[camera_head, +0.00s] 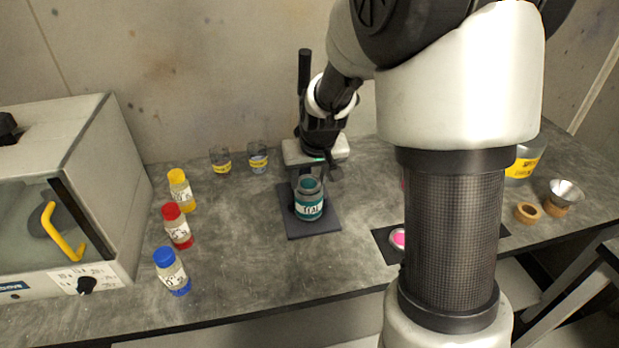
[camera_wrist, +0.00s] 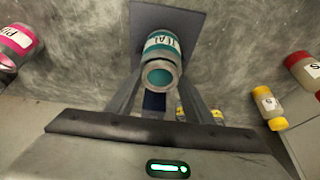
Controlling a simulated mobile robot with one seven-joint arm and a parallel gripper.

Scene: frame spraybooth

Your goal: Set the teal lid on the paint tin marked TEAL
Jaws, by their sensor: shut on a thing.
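The paint tin marked TEAL (camera_head: 309,207) stands upright on a dark square mat (camera_head: 326,225); its label also shows in the wrist view (camera_wrist: 162,43). My gripper (camera_head: 308,181) points down over the tin, with its fingertips on either side of the tin's top. In the wrist view my gripper (camera_wrist: 162,76) is shut on a round teal piece, which I take for the teal lid (camera_wrist: 160,76). The lid is in line with the tin's mouth. I cannot tell whether it touches the rim or sits flat, as the fingers partly hide the contact.
Yellow-, red- and blue-capped bottles (camera_head: 180,232) stand left, beside a white cabinet (camera_head: 75,150). Two small glasses (camera_head: 258,157) stand behind. A pink-topped tin (camera_head: 398,238) is partly hidden by my arm. A metal funnel (camera_head: 565,192) stands at right. The front middle bench is clear.

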